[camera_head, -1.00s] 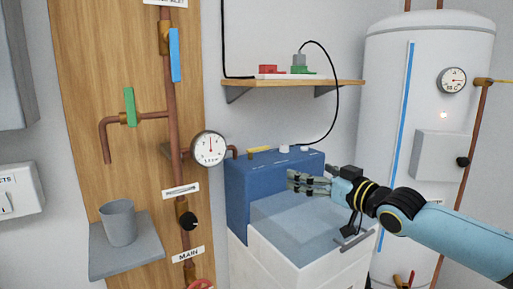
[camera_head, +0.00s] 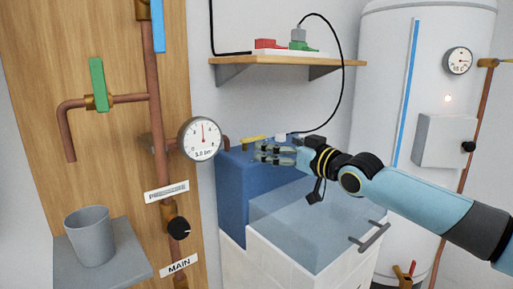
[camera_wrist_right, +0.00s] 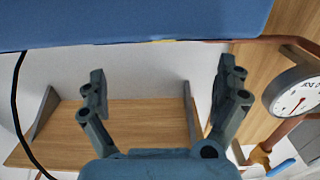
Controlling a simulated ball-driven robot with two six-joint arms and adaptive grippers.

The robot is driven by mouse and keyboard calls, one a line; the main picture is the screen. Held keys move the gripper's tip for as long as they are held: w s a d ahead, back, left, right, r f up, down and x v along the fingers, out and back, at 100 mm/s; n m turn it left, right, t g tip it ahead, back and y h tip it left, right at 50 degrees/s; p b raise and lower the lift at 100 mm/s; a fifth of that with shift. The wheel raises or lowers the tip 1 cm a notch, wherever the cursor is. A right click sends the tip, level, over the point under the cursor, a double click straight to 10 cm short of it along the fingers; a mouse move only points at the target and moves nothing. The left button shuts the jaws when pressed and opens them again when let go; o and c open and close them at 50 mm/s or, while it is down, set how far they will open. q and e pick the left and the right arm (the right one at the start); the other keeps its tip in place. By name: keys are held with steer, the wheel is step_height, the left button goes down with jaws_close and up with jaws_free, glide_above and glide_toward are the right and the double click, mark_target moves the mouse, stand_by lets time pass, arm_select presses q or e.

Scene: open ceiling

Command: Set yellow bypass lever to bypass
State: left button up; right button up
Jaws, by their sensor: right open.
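The yellow bypass lever (camera_head: 254,139) lies roughly flat along the top back edge of the blue unit (camera_head: 233,190), just right of the pressure gauge. My right gripper (camera_head: 258,153) is open and empty, pointing left, close in front of and slightly below the lever in the head view. In the right wrist view its two fingers (camera_wrist_right: 162,95) are spread apart with nothing between them. Only a thin yellow sliver of the lever (camera_wrist_right: 163,42) shows there, at the blue unit's edge. My left gripper is not in view.
A pressure gauge (camera_head: 200,139) on copper pipe stands left of the lever. A wooden shelf (camera_head: 285,63) with red and green plugs hangs above. A black cable (camera_head: 341,80) drops to the unit's top. A grey cup (camera_head: 90,236) stands on a ledge at left.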

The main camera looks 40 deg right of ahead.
mark_target(255, 138)
steer(key=w+b, duration=0.1)
steer(key=w, duration=0.1)
steer(key=w+b, duration=0.1)
steer(key=w, duration=0.2)
steer(key=w+b, duration=0.2)
steer(key=shift+w+a+f, duration=0.15)
steer(key=shift+w+a, duration=0.1)
steer(key=shift+a, duration=0.05)
steer(key=shift+w, duration=0.55)
